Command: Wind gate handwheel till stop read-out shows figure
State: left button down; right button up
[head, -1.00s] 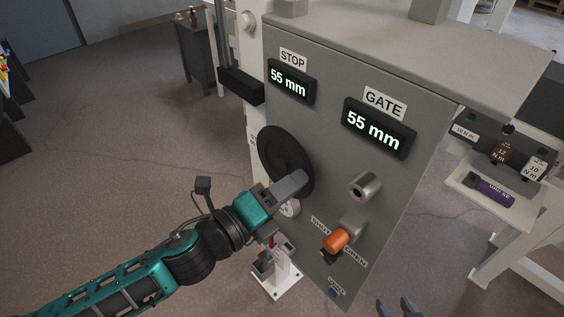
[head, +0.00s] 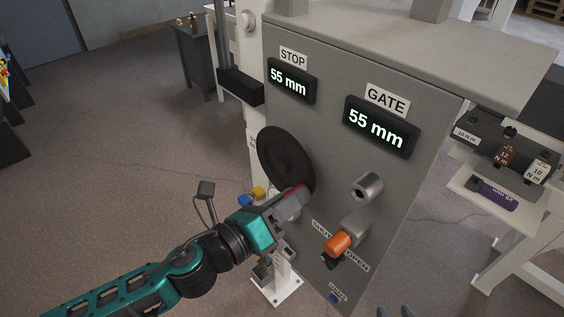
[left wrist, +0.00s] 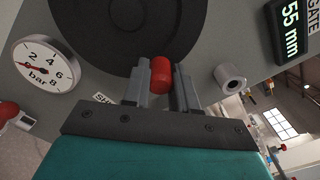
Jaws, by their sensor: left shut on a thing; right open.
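The black gate handwheel (head: 283,152) is on the front of the grey cabinet, and it also shows in the left wrist view (left wrist: 125,25). My left gripper (head: 298,196) is at its lower right edge. In the left wrist view, its jaws are shut on the handwheel's red knob (left wrist: 161,75). The STOP read-out (head: 290,81) shows 55 mm. The GATE read-out (head: 380,127) also shows 55 mm. The fingertips of my right gripper (head: 394,311) just enter at the bottom edge, open and empty.
Right of the handwheel are a metal cylinder (head: 367,187) and an orange-tipped lever (head: 338,243). A blue button (head: 335,298) is low on the panel. A pressure gauge (left wrist: 43,66) is beside the wheel. A white bench (head: 490,190) stands at right. Floor at left is clear.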

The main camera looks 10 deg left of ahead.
pick_arm(q)
jog(key=shift+f, duration=0.15)
jog(key=shift+w+a+f+m+b, duration=0.2)
jog(key=shift+f+m+b, duration=0.35)
jog(key=shift+m, duration=0.45)
jog(key=m, duration=0.1)
jog(key=f+m, duration=0.1)
jog(key=shift+w+a+f+m+b, duration=0.15)
jog(key=shift+a+m+b, duration=0.15)
jog(key=shift+m, duration=0.1)
jog(key=m, duration=0.1)
jog(key=w+a+f+m+b, duration=0.1)
jog(key=m, duration=0.1)
jog(key=shift+f, duration=0.2)
